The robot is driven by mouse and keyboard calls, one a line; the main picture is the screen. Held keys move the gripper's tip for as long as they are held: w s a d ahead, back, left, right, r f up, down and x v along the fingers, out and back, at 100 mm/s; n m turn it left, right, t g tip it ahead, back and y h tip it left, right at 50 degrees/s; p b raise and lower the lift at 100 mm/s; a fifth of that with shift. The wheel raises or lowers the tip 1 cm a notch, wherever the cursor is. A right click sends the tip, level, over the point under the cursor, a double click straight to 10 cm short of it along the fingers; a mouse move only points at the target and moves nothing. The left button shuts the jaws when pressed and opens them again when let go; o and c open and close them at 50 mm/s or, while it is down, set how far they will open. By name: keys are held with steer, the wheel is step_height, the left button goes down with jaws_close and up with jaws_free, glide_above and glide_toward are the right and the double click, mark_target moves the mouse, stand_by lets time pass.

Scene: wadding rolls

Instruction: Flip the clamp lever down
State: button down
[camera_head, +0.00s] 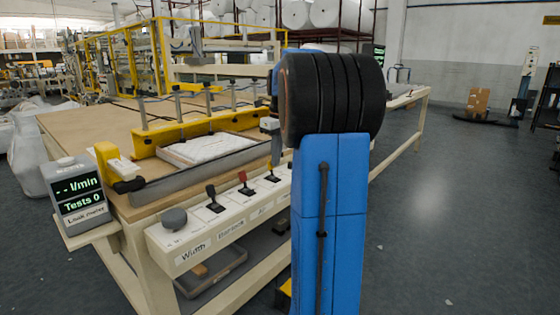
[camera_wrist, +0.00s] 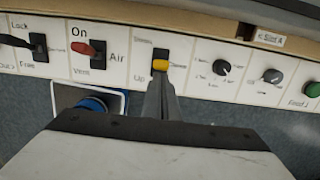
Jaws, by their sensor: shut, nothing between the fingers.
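The clamp lever (camera_wrist: 160,66) shows in the wrist view as a yellow grip in front of a dark slot, on the white panel (camera_wrist: 200,75) beside the "Up" and "Clamp" labels. My gripper (camera_wrist: 160,88) is shut and empty. Its narrow grey fingers point at the panel and overlap the lower edge of the yellow grip; I cannot tell whether they touch it. The lever's exact tilt is hard to judge.
A red Air lever (camera_wrist: 82,48) and a black Lock/Free lever (camera_wrist: 18,41) stand left of the clamp lever. Dial knobs (camera_wrist: 221,67) and a green button (camera_wrist: 312,89) are to the right. A leak meter (camera_head: 78,196) sits left of the bench (camera_head: 70,122).

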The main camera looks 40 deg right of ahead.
steer(key=shift+w+r, duration=0.15)
steer(key=shift+w, duration=0.65)
steer(key=shift+w+a+r, duration=0.1)
steer(key=shift+w, duration=0.15)
